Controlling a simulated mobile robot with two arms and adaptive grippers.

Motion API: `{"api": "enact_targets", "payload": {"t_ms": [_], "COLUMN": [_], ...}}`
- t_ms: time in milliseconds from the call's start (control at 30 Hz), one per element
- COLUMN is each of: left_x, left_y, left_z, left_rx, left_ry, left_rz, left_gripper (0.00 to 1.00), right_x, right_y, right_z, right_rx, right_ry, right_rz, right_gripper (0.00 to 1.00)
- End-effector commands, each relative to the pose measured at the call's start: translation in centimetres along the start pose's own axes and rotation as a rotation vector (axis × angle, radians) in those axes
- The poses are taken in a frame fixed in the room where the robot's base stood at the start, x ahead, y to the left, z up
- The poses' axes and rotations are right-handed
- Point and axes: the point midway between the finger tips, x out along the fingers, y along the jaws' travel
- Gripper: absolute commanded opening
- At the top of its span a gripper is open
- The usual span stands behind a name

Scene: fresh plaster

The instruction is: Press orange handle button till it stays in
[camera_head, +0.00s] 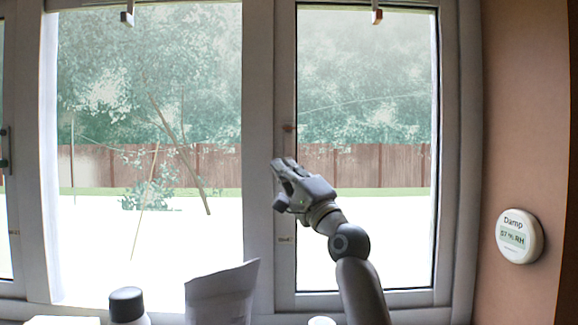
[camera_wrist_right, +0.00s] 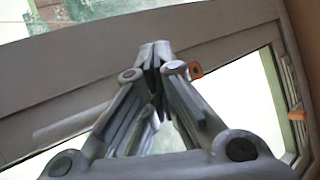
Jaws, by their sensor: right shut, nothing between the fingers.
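My right gripper (camera_head: 281,166) is shut and empty, raised in front of the upright frame between the two large window panes. In the right wrist view the closed fingertips (camera_wrist_right: 154,52) are at the window frame, close to a small orange button (camera_wrist_right: 195,70) just right of them. I cannot tell whether they touch it or how far in it is. A pale handle bar (camera_wrist_right: 72,122) runs out to the left behind the fingers, its middle hidden. In the head view the handle is mostly hidden by my gripper; a small brownish spot (camera_head: 289,128) shows above it. My left gripper is out of view.
A round damp meter (camera_head: 520,236) is on the right wall. Below the window stand a black-capped bottle (camera_head: 127,306) and a grey-white paper bag (camera_head: 222,293). Orange-marked fittings (camera_head: 377,16) are at the top of the frame.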

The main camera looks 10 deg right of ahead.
Motion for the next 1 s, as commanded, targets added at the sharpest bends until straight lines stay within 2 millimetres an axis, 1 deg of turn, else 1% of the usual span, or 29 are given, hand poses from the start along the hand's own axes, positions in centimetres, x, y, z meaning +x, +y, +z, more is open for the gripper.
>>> {"api": "enact_targets", "payload": {"t_ms": [333, 700, 1000], "left_x": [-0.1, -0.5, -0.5], "left_y": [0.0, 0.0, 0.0], "left_z": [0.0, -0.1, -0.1], "left_rx": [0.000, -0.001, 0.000], "left_ry": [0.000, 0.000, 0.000], "left_rz": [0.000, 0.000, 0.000], "left_gripper": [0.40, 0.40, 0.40], "right_x": [-0.1, -1.3, -1.4], "right_y": [0.0, -0.8, -0.9], "right_z": [0.1, 0.8, 0.9], "right_rx": [0.000, 0.001, 0.000], "right_ry": [0.000, 0.001, 0.000], "right_rz": [0.000, 0.000, 0.000], "right_gripper": [0.00, 0.00, 0.00]}}
